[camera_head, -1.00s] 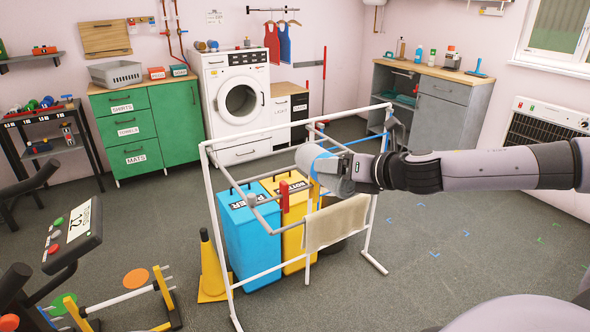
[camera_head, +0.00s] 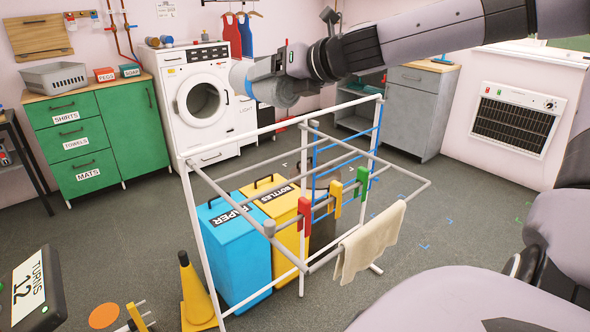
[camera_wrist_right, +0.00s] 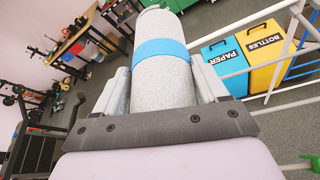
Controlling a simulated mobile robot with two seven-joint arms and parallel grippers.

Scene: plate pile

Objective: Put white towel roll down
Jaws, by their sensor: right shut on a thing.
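The white towel roll (camera_head: 240,79) is pale grey-white with a blue band around it. It is held in the air above the white drying rack (camera_head: 262,131), in front of the washing machine in the head view. My right gripper (camera_head: 268,70) is shut on it. In the right wrist view the roll (camera_wrist_right: 163,90) lies between the two fingers of the gripper (camera_wrist_right: 163,76), which touch its sides; its lower end is hidden by the gripper body. My left gripper is not in view.
A beige towel (camera_head: 368,240) and red, yellow and green pegs hang on the rack. A blue paper bin (camera_head: 235,250) and a yellow bottles bin (camera_head: 285,215) stand behind it. A green cabinet (camera_head: 95,140) with a grey basket is at the left. Clear floor lies at the right.

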